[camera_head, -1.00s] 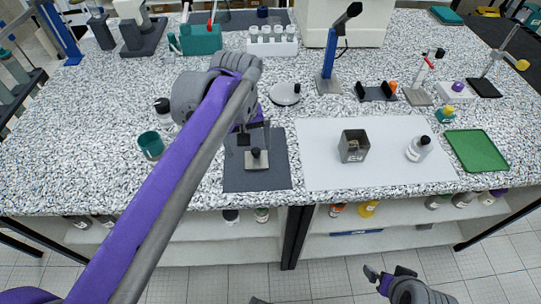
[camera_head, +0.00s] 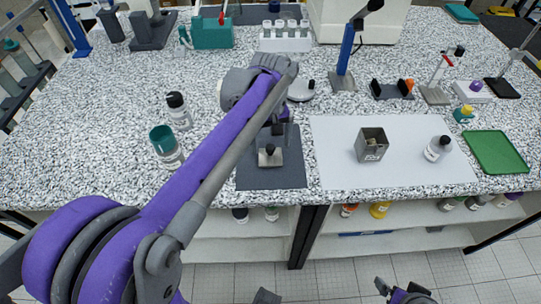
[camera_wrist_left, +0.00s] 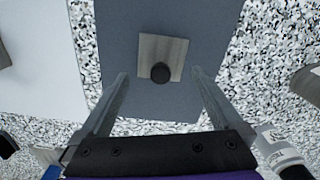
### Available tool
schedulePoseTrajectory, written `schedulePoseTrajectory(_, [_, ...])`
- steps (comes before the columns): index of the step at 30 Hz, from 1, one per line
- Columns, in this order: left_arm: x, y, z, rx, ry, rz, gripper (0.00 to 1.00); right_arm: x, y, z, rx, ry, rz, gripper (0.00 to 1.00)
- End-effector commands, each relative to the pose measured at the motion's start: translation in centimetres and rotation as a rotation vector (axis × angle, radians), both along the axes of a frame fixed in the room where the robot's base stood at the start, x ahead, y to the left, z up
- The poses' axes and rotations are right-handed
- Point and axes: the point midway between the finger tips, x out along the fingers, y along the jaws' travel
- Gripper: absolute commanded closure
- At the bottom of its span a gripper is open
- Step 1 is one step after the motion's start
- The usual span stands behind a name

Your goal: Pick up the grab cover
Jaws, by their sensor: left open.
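The grab cover, a square grey metal plate with a round black knob (camera_head: 270,157), lies on a dark grey mat (camera_head: 272,181) near the table's front edge. In the left wrist view the cover (camera_wrist_left: 172,51) lies ahead between the fingers, knob toward me. My left gripper (camera_head: 278,130) is over the mat, partly hidden by its own arm in the head view. In the left wrist view it (camera_wrist_left: 158,75) is open and empty, with a finger on either side of the plate and apart from it. My right gripper (camera_head: 384,290) shows only partly at the bottom edge; its jaws are unclear.
An open grey metal box (camera_head: 371,146) and a white bottle (camera_head: 437,149) stand on a white sheet (camera_head: 335,178) right of the mat. A teal-topped jar (camera_head: 166,149) and a black-capped bottle (camera_head: 178,111) stand left. A green tray (camera_head: 497,153) lies far right.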

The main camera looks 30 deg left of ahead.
Motion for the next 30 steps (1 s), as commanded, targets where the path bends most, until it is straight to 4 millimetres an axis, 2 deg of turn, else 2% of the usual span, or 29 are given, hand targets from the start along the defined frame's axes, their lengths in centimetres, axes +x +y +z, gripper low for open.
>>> schedulePoseTrajectory(3, [0.1, 0.1, -1.9, 0.0, 0.0, 0.0, 0.0, 0.0, 0.0, -0.2, 0.0, 0.001, 0.0, 0.0])
schedulePoseTrajectory(6, [0.1, 0.1, -2.8, 0.0, 0.0, 0.0, 0.0, 0.0, 0.0, -0.3, 0.0, 0.001, 0.0, 0.0])
schedulePoseTrajectory(14, [0.1, 0.1, -3.0, 0.0, 0.0, -0.001, 0.0, 0.0, 0.0, -0.3, 0.0, 0.001, 0.0, 0.0])
schedulePoseTrajectory(26, [0.1, 0.1, -3.0, 0.0, 0.0, -0.001, 0.69, 0.0, 0.0, -0.3, 0.0, 0.001, 0.0, 0.0])
schedulePoseTrajectory(30, [0.1, 0.1, -3.0, 0.0, 0.0, -0.001, 0.7, 0.0, 0.0, -0.3, 0.0, 0.001, 0.0, 0.0])
